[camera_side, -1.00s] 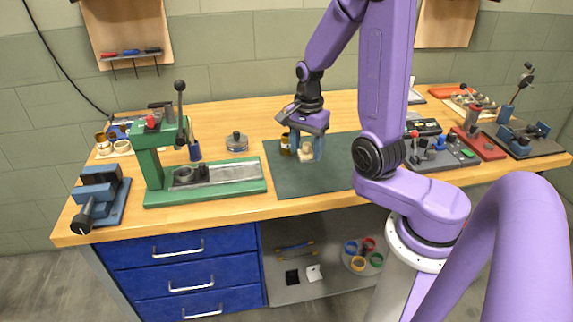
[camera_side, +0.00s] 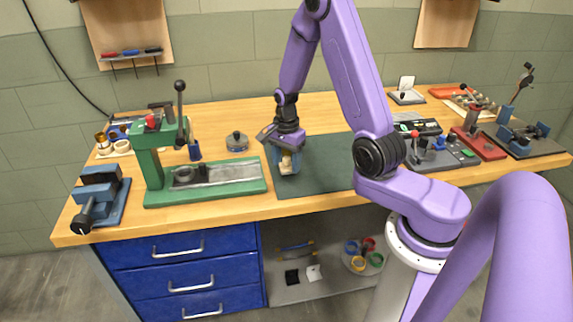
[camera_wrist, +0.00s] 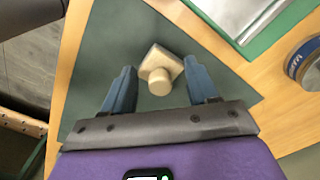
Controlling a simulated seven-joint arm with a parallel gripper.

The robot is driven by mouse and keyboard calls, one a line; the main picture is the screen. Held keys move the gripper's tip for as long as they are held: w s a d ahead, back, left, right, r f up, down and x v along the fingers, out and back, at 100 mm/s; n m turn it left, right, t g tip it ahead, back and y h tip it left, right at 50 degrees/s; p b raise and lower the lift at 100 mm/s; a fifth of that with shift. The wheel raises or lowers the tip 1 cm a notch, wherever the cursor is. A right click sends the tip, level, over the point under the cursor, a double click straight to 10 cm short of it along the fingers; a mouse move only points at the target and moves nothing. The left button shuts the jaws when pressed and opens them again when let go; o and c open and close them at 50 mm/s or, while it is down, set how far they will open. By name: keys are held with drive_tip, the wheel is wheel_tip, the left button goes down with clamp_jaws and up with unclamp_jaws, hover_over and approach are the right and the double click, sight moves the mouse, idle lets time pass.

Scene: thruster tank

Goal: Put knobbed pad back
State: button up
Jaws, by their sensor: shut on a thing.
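The knobbed pad is a small cream square block with a round knob, seen in the wrist view (camera_wrist: 160,68) between my two blue fingers. In the side view the pad (camera_side: 286,164) shows as a pale piece at the fingertips. My gripper (camera_side: 287,160) is shut on it, over the left part of the dark green mat (camera_side: 330,165). It also shows in the wrist view (camera_wrist: 160,82). The knob faces back toward my palm. I cannot tell whether the pad touches the mat or hangs just above it.
A green press (camera_side: 210,182) stands left of the mat, and a round lidded tin (camera_side: 237,142) behind it. A blue vise (camera_side: 100,195) is at the far left. A grey control panel (camera_side: 440,158) and a red fixture (camera_side: 478,143) stand to the right. Most of the mat is clear.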

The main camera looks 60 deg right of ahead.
drive_tip(key=shift+f, duration=0.75)
drive_tip(key=shift+f, duration=0.2)
drive_tip(key=o, duration=1)
drive_tip(key=shift+r, duration=0.1)
